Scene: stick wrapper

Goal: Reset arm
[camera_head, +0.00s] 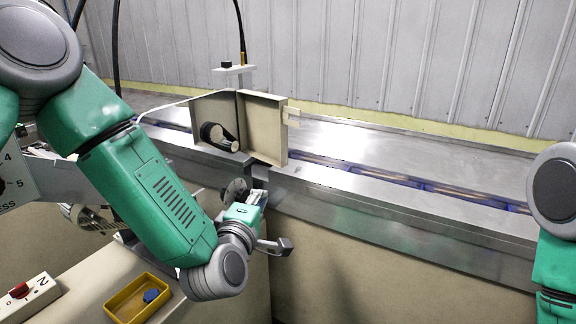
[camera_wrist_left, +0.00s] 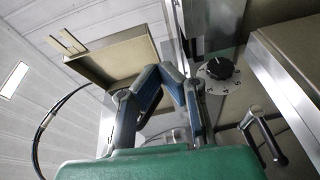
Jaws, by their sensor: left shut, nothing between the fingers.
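My left arm comes in from the left in the head view, bends at the wrist, and ends at my left gripper (camera_head: 255,197) in front of the steel machine. Its fingers are small and partly hidden there. In the left wrist view the two blue-grey fingers of my left gripper (camera_wrist_left: 168,72) come together at the tips, shut with nothing between them. My right arm shows only in part at the right edge of the head view, and its gripper is out of the picture.
An open tan box-like guard (camera_head: 264,127) stands on the steel machine bed (camera_head: 400,165), beyond my left gripper. A yellow tray (camera_head: 122,304) holds a blue piece (camera_head: 151,296). A switch box (camera_head: 30,294) with a red switch lies left. A dial knob (camera_wrist_left: 218,68) shows near the fingers.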

